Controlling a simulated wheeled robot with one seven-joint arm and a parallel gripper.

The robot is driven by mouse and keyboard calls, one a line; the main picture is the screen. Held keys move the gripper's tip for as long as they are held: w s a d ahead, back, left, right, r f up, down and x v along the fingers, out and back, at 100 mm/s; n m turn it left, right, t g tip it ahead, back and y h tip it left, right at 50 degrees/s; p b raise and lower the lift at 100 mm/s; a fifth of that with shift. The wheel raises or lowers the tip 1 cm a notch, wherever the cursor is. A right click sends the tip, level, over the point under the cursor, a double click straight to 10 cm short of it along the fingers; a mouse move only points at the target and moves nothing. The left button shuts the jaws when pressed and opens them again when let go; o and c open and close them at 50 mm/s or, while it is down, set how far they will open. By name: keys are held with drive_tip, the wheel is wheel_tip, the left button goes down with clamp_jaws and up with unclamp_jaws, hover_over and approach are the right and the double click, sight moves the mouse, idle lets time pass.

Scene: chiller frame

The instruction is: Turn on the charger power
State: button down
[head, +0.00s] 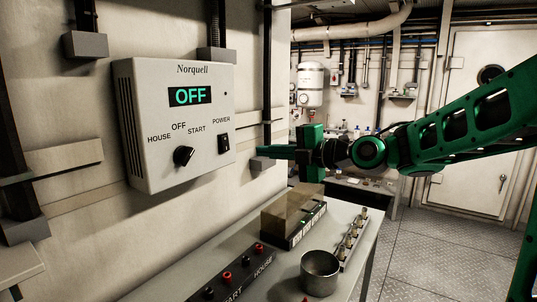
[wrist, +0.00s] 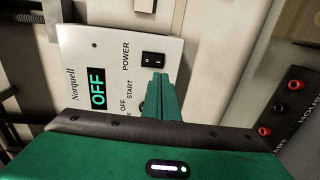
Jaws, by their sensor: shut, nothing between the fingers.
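The charger (head: 168,122) is a pale box marked Norquell on the left wall, with a lit display (head: 190,96) reading OFF. Its black power switch (head: 224,143) is a rocker at the lower right under the word POWER. A black selector knob (head: 184,156) sits to the left, pointing up and right. My green gripper (head: 262,152) is shut and empty, to the right of the switch in the head view. In the wrist view, the shut fingers (wrist: 159,80) appear just below the switch (wrist: 153,59) and partly hide the knob area. I see no clear contact with the switch.
Below the charger, a bench (head: 345,215) holds a metal cup (head: 319,271), a clear-covered box (head: 292,215), a row of small metal fittings (head: 352,238) and a black strip with red and black terminals (head: 232,276). Open floor lies to the right.

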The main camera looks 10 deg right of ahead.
sight(227, 150)
drive_tip(key=x, duration=1)
drive_tip(key=shift+w+a+f, duration=0.15)
drive_tip(key=shift+w+a, duration=0.1)
drive_tip(key=shift+a, duration=0.05)
drive_tip(key=shift+w+a, duration=0.1)
drive_tip(key=shift+f, duration=0.1)
drive_tip(key=f+v, duration=0.3)
drive_tip(key=v, duration=1)
drive_tip(key=shift+s+d, duration=0.3)
drive_tip(key=shift+d, duration=0.1)
drive_tip(key=shift+f, duration=0.1)
